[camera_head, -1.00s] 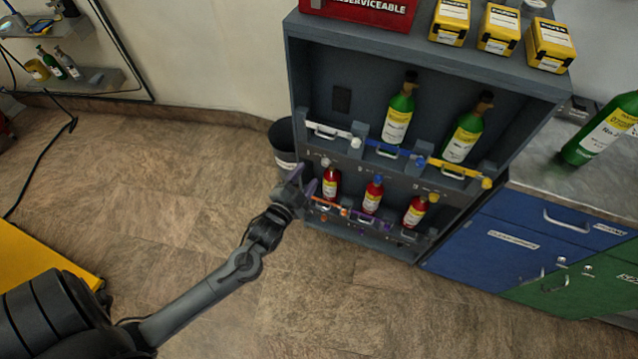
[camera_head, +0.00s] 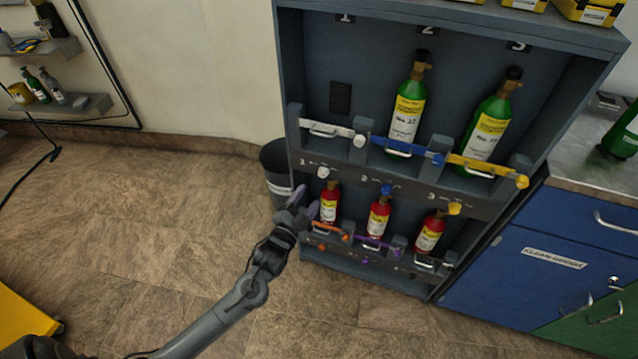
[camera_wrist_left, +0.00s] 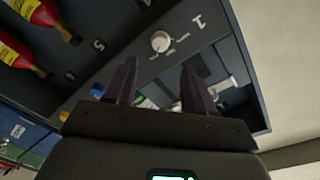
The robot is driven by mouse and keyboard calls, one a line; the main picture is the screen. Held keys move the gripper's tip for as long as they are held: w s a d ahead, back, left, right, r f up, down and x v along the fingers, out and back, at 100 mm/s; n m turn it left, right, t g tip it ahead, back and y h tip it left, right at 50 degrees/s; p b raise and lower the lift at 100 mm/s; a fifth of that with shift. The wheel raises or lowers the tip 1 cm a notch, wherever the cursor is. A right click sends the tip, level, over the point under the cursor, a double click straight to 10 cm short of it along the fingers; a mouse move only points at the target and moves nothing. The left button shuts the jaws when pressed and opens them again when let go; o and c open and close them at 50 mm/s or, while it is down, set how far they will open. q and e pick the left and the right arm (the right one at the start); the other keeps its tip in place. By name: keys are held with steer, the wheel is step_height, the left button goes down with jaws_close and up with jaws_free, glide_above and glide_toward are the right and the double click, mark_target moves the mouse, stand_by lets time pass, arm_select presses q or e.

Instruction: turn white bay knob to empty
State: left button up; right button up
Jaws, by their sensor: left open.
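The white knob (camera_head: 323,172) sits on the grey panel below the white-barred bay, beside a number 1. In the left wrist view the same white knob (camera_wrist_left: 160,41) is a round dial with small markings around it. My left gripper (camera_head: 304,204) is open and empty, just below and left of the knob in the head view. In the left wrist view my left gripper (camera_wrist_left: 160,72) has its two dark fingers spread, with the knob above the gap between their tips, not between them. The dial's exact setting is too small to read. My right gripper is not in view.
A blue knob (camera_head: 387,188) and a yellow knob (camera_head: 454,208) sit along the same panel. Red bottles, one of them here (camera_head: 329,205), stand below; green bottles (camera_head: 405,112) stand above behind coloured bars. A dark bin (camera_head: 278,165) stands beside the cabinet. Floor to the left is clear.

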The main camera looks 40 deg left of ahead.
mark_target(322, 175)
arm_select(q)
steer(key=b+x, duration=0.3)
steer(key=x, duration=0.4)
steer(key=shift+w+a+f, duration=0.1)
steer(key=shift+w+a, duration=0.05)
steer(key=shift+w, duration=0.2)
steer(key=shift+w+a+b, duration=0.15)
steer(key=shift+w+b, duration=0.15)
steer(key=shift+w, duration=0.25)
jaws_close()
